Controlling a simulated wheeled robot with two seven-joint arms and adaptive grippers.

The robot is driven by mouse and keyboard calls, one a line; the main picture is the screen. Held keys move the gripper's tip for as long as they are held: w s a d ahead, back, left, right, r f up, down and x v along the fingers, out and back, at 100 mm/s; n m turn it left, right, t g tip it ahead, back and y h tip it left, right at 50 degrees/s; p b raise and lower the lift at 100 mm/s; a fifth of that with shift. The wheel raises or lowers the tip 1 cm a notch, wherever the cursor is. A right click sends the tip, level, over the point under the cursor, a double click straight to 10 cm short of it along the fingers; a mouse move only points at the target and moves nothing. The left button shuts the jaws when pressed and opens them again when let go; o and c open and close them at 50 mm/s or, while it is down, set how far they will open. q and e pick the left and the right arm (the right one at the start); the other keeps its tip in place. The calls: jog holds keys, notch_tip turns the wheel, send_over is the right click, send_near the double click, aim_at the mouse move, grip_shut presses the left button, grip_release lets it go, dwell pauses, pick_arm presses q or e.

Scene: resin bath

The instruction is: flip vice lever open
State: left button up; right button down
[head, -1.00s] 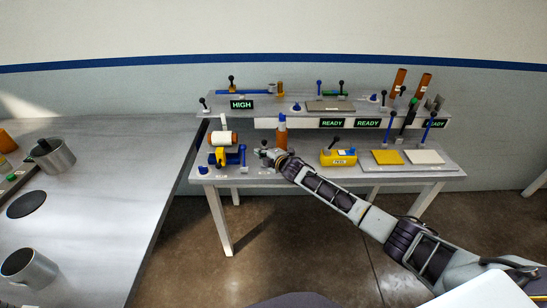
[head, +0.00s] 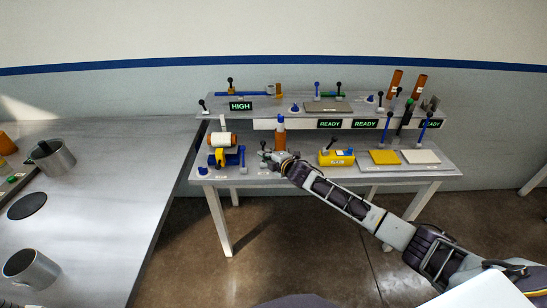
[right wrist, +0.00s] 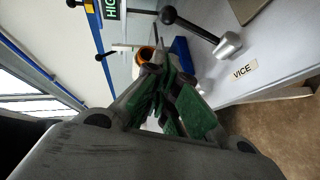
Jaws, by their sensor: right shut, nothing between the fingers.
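The vice lever (right wrist: 190,25) shows in the right wrist view as a metal rod with a black ball knob, slanting from a silver pivot (right wrist: 229,45). The pivot sits beside a label reading VICE (right wrist: 243,71). In the head view only a small dark knob (head: 263,143) shows beside the gripper; most of the vice is hidden by it. My right gripper (head: 268,156) is at the front of the bench's lower level. Its green-padded fingers (right wrist: 163,92) are shut and empty, with a visible gap to the lever in the right wrist view. My left gripper is out of view.
An orange bottle (head: 281,137) stands just behind the right gripper. A blue fixture with a white roller (head: 222,140) is to its left, a yellow block (head: 337,158) with a lever to its right. A raised shelf (head: 260,108) runs behind. A grey counter (head: 110,190) fills the left.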

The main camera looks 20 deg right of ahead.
jog(key=shift+r+v, duration=0.25)
jog(key=shift+v, duration=1.1)
jog(key=shift+r+v, duration=0.25)
jog(key=shift+v, duration=1.1)
jog(key=shift+w+d, duration=0.1)
jog(key=shift+w, duration=0.1)
